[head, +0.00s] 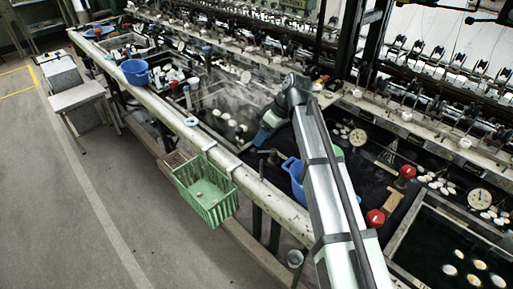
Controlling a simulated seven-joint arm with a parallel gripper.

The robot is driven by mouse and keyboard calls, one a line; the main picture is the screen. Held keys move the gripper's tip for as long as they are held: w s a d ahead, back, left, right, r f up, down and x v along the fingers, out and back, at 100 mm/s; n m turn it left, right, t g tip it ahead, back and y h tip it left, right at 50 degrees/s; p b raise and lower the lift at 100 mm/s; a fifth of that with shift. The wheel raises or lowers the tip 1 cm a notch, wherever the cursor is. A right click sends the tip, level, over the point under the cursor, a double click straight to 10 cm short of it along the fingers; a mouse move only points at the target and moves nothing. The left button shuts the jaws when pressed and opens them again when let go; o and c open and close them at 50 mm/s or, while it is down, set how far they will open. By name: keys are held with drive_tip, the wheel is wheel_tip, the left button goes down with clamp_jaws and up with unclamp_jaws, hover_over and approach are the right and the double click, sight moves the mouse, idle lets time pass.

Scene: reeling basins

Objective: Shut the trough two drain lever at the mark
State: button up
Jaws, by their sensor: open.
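My gripper (262,137) hangs at the end of my arm, over the near side of the long basin bench. It is open, with nothing visible between its fingers. Just below it, a small dark lever-like handle (271,154) stands by the bench's front rail; I cannot tell for sure that it is the trough two drain lever. A small gap seems to separate it from the gripper. No mark can be made out at this size. Steaming dark water with pale cocoons (232,122) lies left of the gripper.
A blue bucket (291,166) stands right of the handle, partly hidden by my arm. A green basket (207,190) hangs on the front rail (225,160). Red knobs (375,217) and dial gauges (479,199) stand at right. Reeling machinery lines the back.

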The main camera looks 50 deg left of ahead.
sight(256, 149)
drive_tip(key=shift+x, duration=3.1)
clamp_jaws()
